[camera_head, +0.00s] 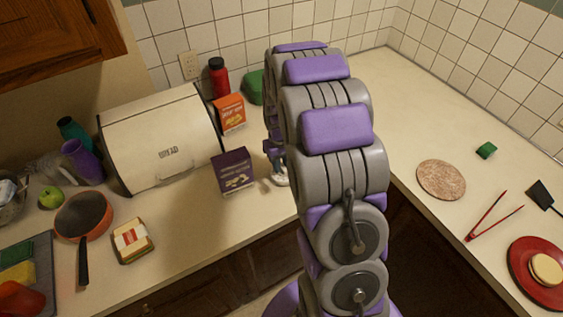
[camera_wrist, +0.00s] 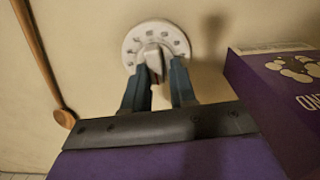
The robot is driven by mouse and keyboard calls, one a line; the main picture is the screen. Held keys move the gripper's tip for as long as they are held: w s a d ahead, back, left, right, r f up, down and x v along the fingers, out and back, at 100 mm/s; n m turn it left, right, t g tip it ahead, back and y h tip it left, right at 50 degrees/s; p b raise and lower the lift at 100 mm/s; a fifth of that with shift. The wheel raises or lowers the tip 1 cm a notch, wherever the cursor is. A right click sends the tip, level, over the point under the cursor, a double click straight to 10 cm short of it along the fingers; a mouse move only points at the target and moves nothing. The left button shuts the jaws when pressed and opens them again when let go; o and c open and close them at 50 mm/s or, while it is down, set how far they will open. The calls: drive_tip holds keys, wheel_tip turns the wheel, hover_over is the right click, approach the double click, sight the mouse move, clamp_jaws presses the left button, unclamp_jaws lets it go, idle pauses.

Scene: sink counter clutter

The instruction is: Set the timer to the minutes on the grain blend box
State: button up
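The timer (camera_wrist: 131,45) is a round white dial with grey marks around a raised white knob, in the wrist view. It partly shows behind my arm in the head view (camera_head: 281,181). My gripper (camera_wrist: 159,68) has its two blue-grey fingers at the knob, one on each side. Whether they press on it is unclear. In the head view my arm mostly hides the gripper. The grain blend box appears to be the purple box (camera_head: 234,172), upright left of the gripper. In the wrist view it stands at the right (camera_wrist: 285,100), with only part of its lettering showing. I cannot read its minutes.
An orange box (camera_head: 229,113) and red bottle (camera_head: 218,77) stand behind the purple box, beside the bread bin (camera_head: 161,139). A wooden spoon (camera_wrist: 43,62) lies left of the timer. A round cork-like mat (camera_head: 441,180) and red tongs (camera_head: 492,217) lie on the right counter.

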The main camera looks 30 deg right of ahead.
drive_tip(key=shift+c, duration=0.7)
drive_tip(key=shift+d, duration=0.2)
drive_tip(key=shift+c, duration=0.7)
drive_tip(key=shift+d, duration=0.3)
clamp_jaws()
drive_tip(key=shift+d+f, duration=0.1)
drive_tip(key=shift+d, duration=0.2)
drive_tip(key=shift+a, duration=0.5)
drive_tip(key=shift+d, duration=0.15)
drive_tip(key=o, duration=0.6)
unclamp_jaws()
drive_tip(key=shift+d, duration=0.1)
drive_tip(key=shift+o, duration=0.2)
